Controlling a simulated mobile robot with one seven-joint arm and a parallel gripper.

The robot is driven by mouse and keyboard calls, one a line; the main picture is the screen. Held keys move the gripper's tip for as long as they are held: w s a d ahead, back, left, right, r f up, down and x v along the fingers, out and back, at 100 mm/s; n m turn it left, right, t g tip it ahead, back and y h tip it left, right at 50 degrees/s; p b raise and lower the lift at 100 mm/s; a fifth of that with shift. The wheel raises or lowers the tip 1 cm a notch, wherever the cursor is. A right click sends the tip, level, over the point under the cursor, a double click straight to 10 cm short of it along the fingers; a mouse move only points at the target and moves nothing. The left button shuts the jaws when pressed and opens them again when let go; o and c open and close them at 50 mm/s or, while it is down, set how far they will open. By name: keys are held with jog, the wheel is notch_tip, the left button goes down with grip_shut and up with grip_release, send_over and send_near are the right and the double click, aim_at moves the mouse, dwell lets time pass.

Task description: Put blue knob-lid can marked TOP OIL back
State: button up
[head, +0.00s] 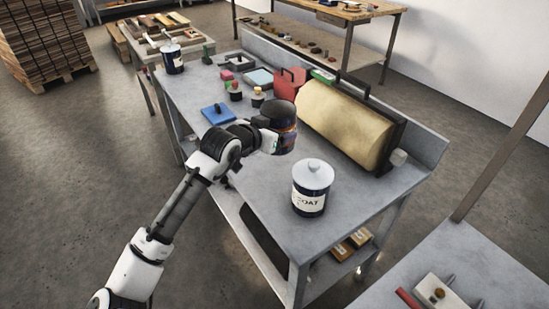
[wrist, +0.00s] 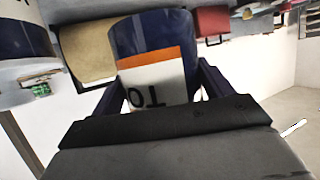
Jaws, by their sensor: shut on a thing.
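My gripper (head: 266,136) is shut on a dark blue can (head: 286,112) with an orange band, held over the middle of the grey bench. In the wrist view the same can (wrist: 150,38) sits between both fingers of my gripper (wrist: 158,88). Its white label with an orange stripe shows the letters TO upside down; the rest of the wording is hidden by the gripper. I cannot make out its knob lid. A second blue can (head: 308,203) with a white knob lid and a label ending in OAT stands upright near the bench's front end.
A tan roller (head: 345,122) in a dark frame lies behind the held can.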

notch_tip(320, 180, down, 10)
jog(key=shift+f+p, duration=0.25)
jog(key=shift+p, duration=0.65)
jog(key=shift+f, duration=0.15)
jog(key=o, duration=1.3)
